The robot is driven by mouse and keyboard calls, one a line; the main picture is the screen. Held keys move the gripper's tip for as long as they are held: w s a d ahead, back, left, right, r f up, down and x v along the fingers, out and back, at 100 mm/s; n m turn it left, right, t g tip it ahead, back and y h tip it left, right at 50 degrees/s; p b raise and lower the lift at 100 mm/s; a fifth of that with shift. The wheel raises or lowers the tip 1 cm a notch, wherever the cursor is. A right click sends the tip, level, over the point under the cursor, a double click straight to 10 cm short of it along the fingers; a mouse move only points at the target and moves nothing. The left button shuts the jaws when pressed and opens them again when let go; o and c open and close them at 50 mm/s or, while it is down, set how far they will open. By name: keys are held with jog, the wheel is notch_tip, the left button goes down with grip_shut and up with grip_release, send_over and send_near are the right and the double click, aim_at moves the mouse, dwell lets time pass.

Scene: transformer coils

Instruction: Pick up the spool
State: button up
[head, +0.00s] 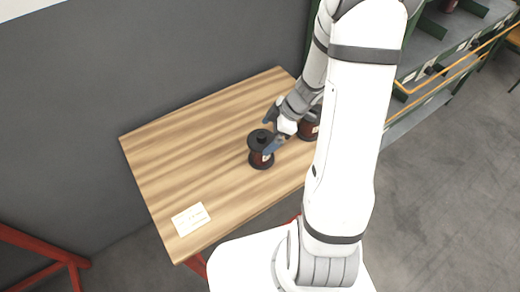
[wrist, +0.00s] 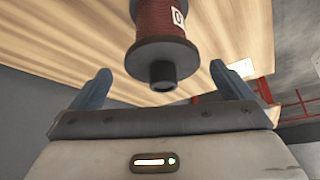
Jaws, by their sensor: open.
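A dark red spool (head: 261,150) with black ends stands upright on the wooden table in the head view. A second, similar spool (head: 308,124) stands behind it to the right, partly hidden by my arm. My gripper (head: 269,131) is open and empty, close to the nearer spool at its upper right. In the wrist view my gripper (wrist: 160,90) has its two blue fingers spread wide. One spool (wrist: 160,40) shows there between and beyond the fingers, with a white label on its side. I cannot tell whether a finger touches it.
The wooden table (head: 175,150) has free room to the left of the spools. A white card (head: 190,219) lies near its front left corner. A dark grey wall (head: 120,70) stands behind, and green shelving with an orange rail (head: 455,70) is at the right.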

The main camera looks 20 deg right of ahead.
aim_at(261, 142)
jog(key=x, duration=0.2)
jog(key=b+x, duration=0.1)
jog(key=x, duration=0.1)
jog(key=shift+s+a+f, duration=0.15)
jog(key=shift+a+f, duration=0.05)
jog(key=shift+f, duration=0.05)
jog(key=c, duration=1.2)
